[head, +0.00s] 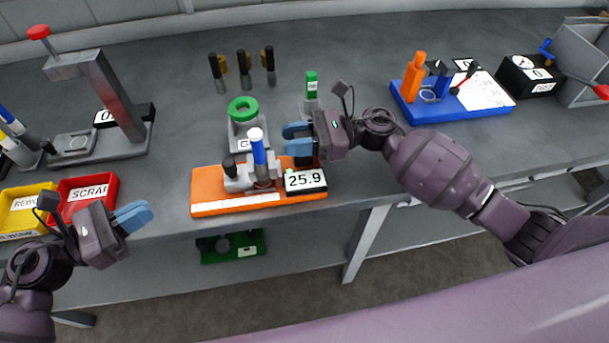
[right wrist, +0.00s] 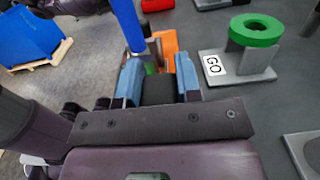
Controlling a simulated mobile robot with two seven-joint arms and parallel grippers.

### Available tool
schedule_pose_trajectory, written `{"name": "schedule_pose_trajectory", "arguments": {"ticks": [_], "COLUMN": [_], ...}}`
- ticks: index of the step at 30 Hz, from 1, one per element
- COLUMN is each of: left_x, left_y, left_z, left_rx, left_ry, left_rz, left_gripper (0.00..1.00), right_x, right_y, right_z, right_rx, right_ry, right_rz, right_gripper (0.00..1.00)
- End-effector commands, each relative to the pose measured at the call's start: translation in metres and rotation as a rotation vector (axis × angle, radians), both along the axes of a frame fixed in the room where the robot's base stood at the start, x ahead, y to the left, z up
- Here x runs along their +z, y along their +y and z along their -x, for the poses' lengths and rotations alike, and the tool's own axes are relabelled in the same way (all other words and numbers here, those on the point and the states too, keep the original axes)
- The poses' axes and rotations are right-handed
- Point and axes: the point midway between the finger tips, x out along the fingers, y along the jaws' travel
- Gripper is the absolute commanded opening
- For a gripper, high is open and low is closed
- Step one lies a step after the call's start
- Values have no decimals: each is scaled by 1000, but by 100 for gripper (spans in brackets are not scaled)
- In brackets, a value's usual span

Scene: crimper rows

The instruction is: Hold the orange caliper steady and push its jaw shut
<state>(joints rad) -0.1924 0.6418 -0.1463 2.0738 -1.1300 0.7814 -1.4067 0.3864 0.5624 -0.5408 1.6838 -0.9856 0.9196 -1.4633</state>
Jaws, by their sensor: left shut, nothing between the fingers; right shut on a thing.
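The orange caliper (head: 207,194) lies near the front edge of the table, with a white scale strip and a display reading 25.9 (head: 305,180). Grey jaw parts, a black knob (head: 229,165) and a blue post with a white top (head: 259,150) stand on it. My right gripper (head: 298,140) is at the caliper's right end, shut on a black block, which shows between its blue fingers in the right wrist view (right wrist: 158,90). My left gripper (head: 132,216) is shut and empty, left of the caliper and apart from it. The jaw gap is not clear.
A green ring on a GO block (head: 243,116) stands just behind the caliper. A red SCRAP tray (head: 85,198) and a yellow tray (head: 27,211) are at left, below a grey stand (head: 120,95). A blue fixture (head: 410,105) is at right.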

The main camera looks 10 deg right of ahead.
Motion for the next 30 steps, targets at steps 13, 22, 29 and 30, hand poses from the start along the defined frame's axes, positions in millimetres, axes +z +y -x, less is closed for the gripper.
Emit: {"name": "schedule_pose_trajectory", "arguments": {"ticks": [13, 22, 29, 30], "left_x": [0, 0, 0, 0], "left_y": [0, 0, 0, 0], "left_z": [0, 0, 0, 0], "left_rx": [0, 0, 0, 0], "left_ry": [0, 0, 0, 0], "left_rz": [0, 0, 0, 0], "left_gripper": [0, 0, 0, 0], "right_x": [0, 0, -1, -1], "right_y": [0, -5, -37, -45], "right_z": [0, 0, 1, 1], "right_rx": [0, -1, -3, -2], "right_ry": [0, 0, 1, 1], "right_rz": [0, 1, 3, 3], "right_gripper": [62, 62, 62, 62]}}
